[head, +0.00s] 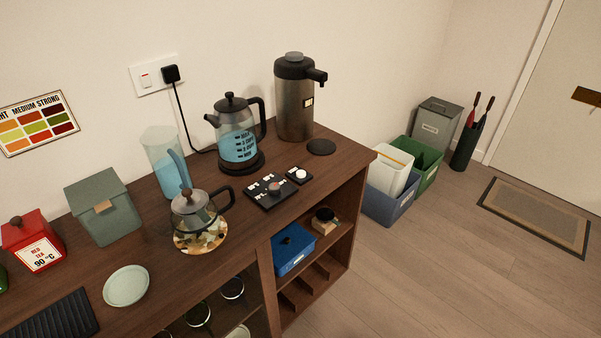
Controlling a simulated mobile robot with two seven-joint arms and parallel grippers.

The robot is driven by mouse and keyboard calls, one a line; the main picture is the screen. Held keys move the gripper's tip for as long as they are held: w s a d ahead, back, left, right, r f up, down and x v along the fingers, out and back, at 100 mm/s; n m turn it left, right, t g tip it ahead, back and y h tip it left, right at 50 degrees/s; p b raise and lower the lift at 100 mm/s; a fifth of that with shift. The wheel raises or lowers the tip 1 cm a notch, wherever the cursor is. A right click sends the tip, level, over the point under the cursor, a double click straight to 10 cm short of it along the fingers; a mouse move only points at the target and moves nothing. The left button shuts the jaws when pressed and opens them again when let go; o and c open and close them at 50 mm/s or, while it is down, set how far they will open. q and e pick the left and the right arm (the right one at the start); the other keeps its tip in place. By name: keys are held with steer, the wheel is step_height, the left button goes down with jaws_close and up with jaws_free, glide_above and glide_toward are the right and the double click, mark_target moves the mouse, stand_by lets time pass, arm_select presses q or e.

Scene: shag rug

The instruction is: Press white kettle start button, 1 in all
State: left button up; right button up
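A glass electric kettle (237,146) with a black lid and handle holds blue liquid. It sits upright on a black round base (242,164) at the back of the counter. A small black panel with a round white button (300,174) lies to the right in front of the kettle. Beside it is a larger black panel (264,199) with white markings and a greyish-pink knob (274,188). Nothing covers the button. Neither of my grippers shows in the head view.
A glass teapot (187,216) stands on a patterned round mat (201,239), left of the panels. A tall metal flask (295,105) and a black disc (321,147) are behind right. A clear pitcher (165,165) stands left.

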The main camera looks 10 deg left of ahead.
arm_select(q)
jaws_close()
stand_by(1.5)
